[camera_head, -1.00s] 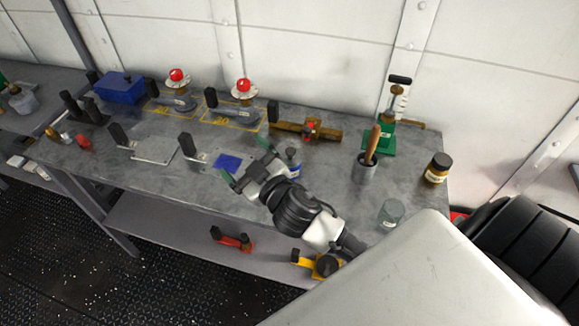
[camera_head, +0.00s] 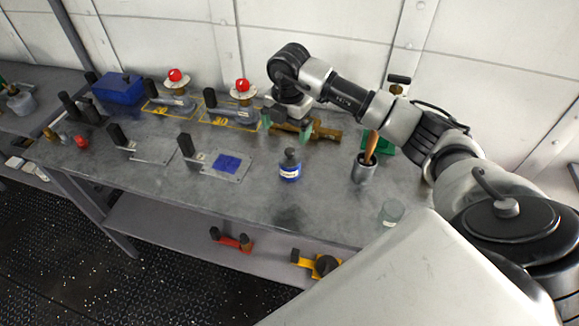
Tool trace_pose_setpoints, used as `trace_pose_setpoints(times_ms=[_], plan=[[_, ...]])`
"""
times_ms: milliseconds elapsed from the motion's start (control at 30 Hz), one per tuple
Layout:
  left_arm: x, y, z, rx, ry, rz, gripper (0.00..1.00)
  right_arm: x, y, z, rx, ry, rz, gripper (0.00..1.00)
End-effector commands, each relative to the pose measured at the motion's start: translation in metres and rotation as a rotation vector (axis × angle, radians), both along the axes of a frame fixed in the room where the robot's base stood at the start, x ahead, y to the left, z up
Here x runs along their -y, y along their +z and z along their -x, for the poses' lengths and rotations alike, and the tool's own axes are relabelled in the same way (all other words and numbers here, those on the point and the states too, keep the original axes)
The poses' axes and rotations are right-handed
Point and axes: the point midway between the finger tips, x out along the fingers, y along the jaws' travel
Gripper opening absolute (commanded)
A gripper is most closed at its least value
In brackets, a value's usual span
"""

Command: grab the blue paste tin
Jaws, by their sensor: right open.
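The blue paste tin (camera_head: 290,168), a small blue container with a white label and a dark top, stands upright on the grey workbench (camera_head: 330,205) near its middle. It shows fully and nothing touches it. My right gripper (camera_head: 287,124) hangs over the back of the bench, beyond the tin in the picture. Its greenish fingertips are apart with nothing visibly held between them. My left gripper is out of view.
A brown clamp-like piece (camera_head: 326,132) lies partly behind the right gripper. A grey cup with a wooden-handled tool (camera_head: 363,172) stands right of the tin, with a clear glass jar (camera_head: 391,213) nearer. A plate with a blue square (camera_head: 226,164) lies left. Bench around the tin is clear.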

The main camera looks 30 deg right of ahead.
Motion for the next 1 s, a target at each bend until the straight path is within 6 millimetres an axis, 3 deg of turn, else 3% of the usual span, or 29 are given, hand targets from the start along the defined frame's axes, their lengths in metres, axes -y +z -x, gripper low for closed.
trace_pose_setpoints(times_ms=[133,333,533,800,1000], plan=[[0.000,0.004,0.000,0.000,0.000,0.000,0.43,0.011,-0.007,0.001,-0.021,-0.033,0.047,0.95],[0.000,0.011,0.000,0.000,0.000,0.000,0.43,0.010,-0.038,0.002,-0.020,-0.030,0.044,0.95],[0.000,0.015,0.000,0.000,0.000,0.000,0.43,0.010,-0.054,0.002,-0.018,-0.029,0.043,0.95],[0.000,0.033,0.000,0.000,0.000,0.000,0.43,0.007,-0.092,0.005,-0.019,-0.028,0.040,0.95],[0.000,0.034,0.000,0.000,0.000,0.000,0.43,0.008,-0.105,0.004,-0.016,-0.027,0.042,0.95]])
